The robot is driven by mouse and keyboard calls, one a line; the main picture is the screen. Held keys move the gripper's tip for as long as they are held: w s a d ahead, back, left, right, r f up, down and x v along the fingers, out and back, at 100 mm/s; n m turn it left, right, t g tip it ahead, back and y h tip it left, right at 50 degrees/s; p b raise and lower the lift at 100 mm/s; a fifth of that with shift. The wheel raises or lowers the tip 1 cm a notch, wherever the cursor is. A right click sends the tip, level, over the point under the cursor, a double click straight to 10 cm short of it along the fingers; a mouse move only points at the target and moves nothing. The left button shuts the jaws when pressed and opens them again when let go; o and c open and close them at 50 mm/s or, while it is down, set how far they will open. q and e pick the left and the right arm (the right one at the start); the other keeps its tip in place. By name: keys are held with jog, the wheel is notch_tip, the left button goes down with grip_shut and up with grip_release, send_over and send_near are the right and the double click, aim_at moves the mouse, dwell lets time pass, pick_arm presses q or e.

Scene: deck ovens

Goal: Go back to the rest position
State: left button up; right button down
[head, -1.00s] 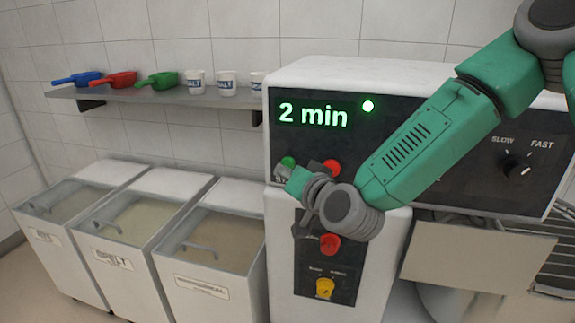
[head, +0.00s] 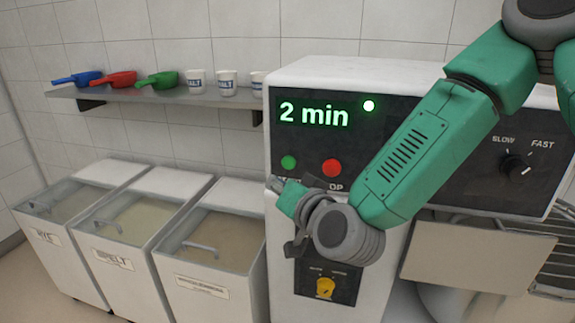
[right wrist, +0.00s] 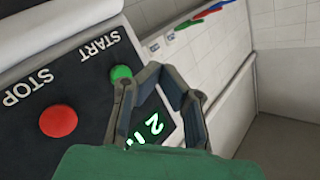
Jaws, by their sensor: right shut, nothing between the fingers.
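My right gripper (head: 276,183) is shut and empty in front of the mixer's control panel, just below the green start button (head: 288,162). My right arm reaches in from the upper right. In the right wrist view the shut fingers (right wrist: 158,70) show near the green button (right wrist: 121,73), with the red stop button (right wrist: 58,121) to the left. In the head view the red stop button (head: 332,168) is clear, but my wrist partly covers its label. My left gripper is not in view.
The white mixer housing (head: 300,75) stands close in front of me. A yellow knob (head: 325,288) sits low on it and a speed knob (head: 515,165) at right. Lidded flour bins (head: 208,290) stand at left. Above them, a shelf (head: 150,97) holds scoops and cups.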

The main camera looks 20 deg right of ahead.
dwell(0.4)
jog(key=s+d+f+n+g, duration=0.1)
jog(key=s+f+g, duration=0.3)
jog(key=f, duration=0.5)
jog(key=s+d+f+n+g, duration=0.1)
jog(key=s+f+n+g, duration=0.1)
jog(key=s+f, duration=0.55)
jog(key=s+d+f+n+g, duration=0.1)
jog(key=s+d+f+g, duration=0.2)
jog(key=f, duration=0.7)
jog(key=s+d+f+n+g+h, duration=0.1)
jog(key=s+d+f+g, duration=0.2)
jog(key=s, duration=0.7)
jog(key=s+d+f+g+h, duration=0.2)
jog(key=s+f, duration=0.4)
jog(key=s, duration=0.4)
jog(key=d+g, duration=0.1)
jog(key=d, duration=0.1)
jog(key=shift+s+d+n+b, duration=0.15)
jog(key=shift+d+n+b, duration=0.15)
jog(key=shift+d+n, duration=0.1)
